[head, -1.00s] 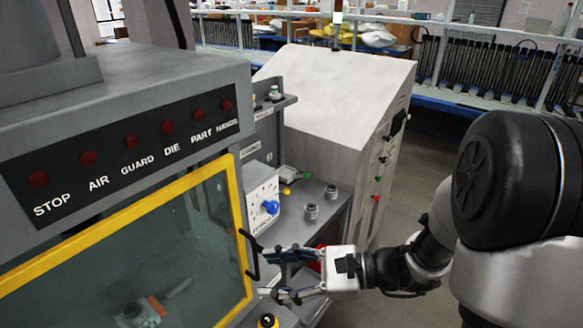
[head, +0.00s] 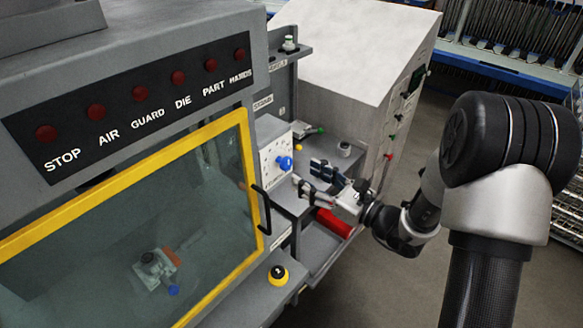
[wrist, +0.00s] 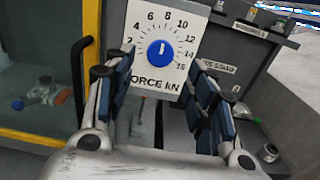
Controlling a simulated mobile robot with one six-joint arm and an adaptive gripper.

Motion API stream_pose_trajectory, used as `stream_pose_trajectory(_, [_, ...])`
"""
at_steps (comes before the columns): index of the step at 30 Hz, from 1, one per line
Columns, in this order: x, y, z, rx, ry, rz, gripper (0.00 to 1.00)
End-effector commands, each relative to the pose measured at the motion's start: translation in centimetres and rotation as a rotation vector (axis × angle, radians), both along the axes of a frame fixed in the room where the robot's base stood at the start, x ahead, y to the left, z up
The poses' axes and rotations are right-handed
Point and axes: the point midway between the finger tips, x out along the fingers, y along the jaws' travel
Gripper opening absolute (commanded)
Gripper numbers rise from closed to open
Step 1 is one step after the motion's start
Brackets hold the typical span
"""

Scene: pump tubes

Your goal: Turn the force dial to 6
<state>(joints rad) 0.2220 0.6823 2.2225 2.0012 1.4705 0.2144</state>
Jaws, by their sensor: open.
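The force dial is a blue round knob (wrist: 160,53) on a white panel (wrist: 142,25) marked FORCE kN, with numbers arced around it up to 16. In the wrist view a small white mark shows on the knob, near its upper part; the exact number it points to is hard to tell. In the head view the knob (head: 285,163) faces right on the machine's side. My gripper (head: 306,172) is open and empty, just right of the knob and apart from it. In the wrist view its fingers (wrist: 157,82) stand either side below the dial.
A black door handle (head: 262,210) on the yellow-framed guard (head: 250,170) stands left of my gripper. A yellow-ringed black button (head: 278,273) is below. A shelf with small fittings (head: 344,149) lies behind, and a red bin (head: 333,223) sits under my gripper.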

Motion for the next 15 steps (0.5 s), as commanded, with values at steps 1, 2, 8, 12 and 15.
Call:
stream_pose_trajectory(1, [0.5,1.1,-0.1,0.001,-0.001,0.007,0.51])
stream_pose_trajectory(2, [1.0,1.5,-0.1,0.001,-0.001,0.005,0.51])
stream_pose_trajectory(8, [2.9,4.0,0.0,0.001,-0.001,0.004,0.51])
stream_pose_trajectory(12, [3.6,4.8,0.0,0.000,0.000,0.002,0.51])
stream_pose_trajectory(15, [3.8,5.0,0.0,0.000,0.000,0.001,0.51])
